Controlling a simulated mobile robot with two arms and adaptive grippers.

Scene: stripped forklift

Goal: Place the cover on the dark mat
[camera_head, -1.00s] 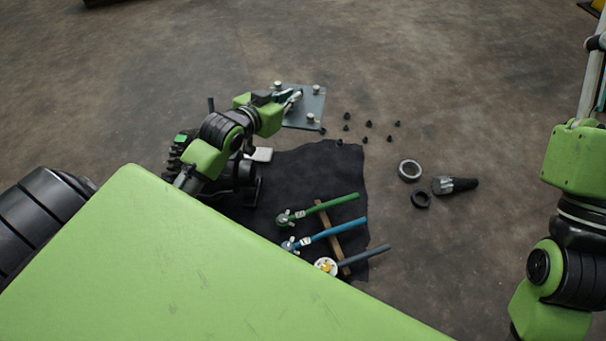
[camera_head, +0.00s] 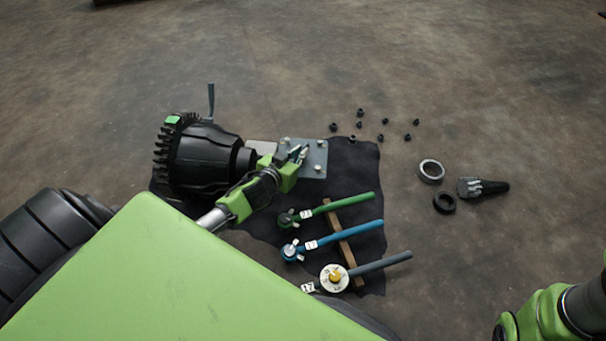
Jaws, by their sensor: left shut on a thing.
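The cover is a grey square plate (camera_head: 316,160) with bolt-like studs near its corners. My left gripper (camera_head: 298,154) is shut on its left side. The cover overlaps the far edge of the dark mat (camera_head: 356,180) in the picture. I cannot tell whether it touches the mat or hangs just above it. The gripper hides part of the plate. My right gripper is out of view; only part of that arm shows at the lower right.
Green (camera_head: 345,203), blue (camera_head: 352,233) and grey (camera_head: 380,263) handled parts lie across a wooden strip (camera_head: 346,244) on the mat. A black motor-like part (camera_head: 205,158) stands left. Several small dark pieces, two rings (camera_head: 431,171) and a dark cylinder (camera_head: 484,188) lie right.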

